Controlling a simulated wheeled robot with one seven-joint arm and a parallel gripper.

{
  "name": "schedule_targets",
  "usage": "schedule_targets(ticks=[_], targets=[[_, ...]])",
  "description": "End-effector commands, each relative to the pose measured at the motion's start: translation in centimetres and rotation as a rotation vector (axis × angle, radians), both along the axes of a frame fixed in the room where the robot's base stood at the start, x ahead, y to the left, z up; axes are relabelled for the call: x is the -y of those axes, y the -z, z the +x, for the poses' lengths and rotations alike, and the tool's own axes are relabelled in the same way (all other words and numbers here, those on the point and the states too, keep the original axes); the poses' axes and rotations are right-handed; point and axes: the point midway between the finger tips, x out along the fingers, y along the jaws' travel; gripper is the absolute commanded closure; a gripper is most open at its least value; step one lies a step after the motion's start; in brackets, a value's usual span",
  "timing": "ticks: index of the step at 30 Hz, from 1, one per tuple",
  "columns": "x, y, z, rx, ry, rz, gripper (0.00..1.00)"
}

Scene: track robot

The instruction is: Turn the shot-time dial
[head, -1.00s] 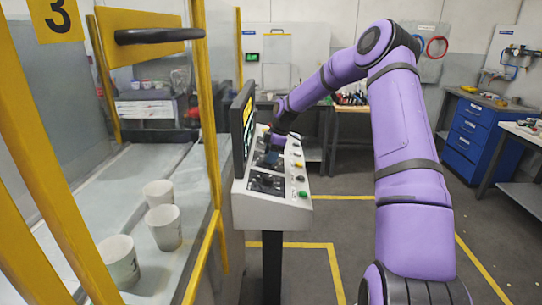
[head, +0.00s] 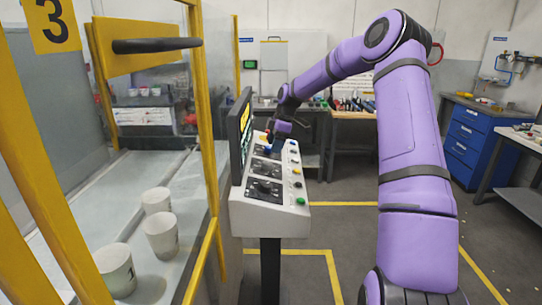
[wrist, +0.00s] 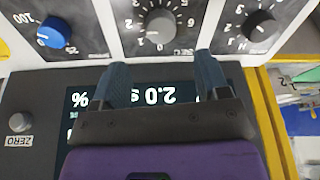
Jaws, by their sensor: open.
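The shot-time dial is a grey knob (wrist: 160,26) on a dark plate marked SEC, upside down at the top middle of the wrist view. My gripper (wrist: 162,62) is open and empty. Its two dark blue fingers point toward that dial, one on each side of its line, and the knob shows beyond the tips; I cannot tell the exact distance. The screen (wrist: 150,97) behind the fingers reads about 2.0 s, upside down and partly covered. In the head view my gripper (head: 272,141) is over the far part of the console (head: 268,216) and hides part of its dials.
A blue knob (wrist: 54,32) and a dark knob (wrist: 259,26) flank the dial. A ZERO button (wrist: 19,122) is beside the screen. Yellow guard posts (head: 208,120) and several paper cups (head: 162,236) are left of the console. Floor to the right is open.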

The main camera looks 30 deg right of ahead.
Motion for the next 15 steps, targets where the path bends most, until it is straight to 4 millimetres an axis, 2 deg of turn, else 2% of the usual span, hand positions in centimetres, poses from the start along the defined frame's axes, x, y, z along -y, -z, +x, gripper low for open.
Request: schedule_targets(ticks=[6, 15], targets=[[0.7, -2.4, -0.3, 0.000, -0.001, -0.001, 0.31], [0.9, -3.0, -0.4, -0.001, -0.001, 0.000, 0.31]])
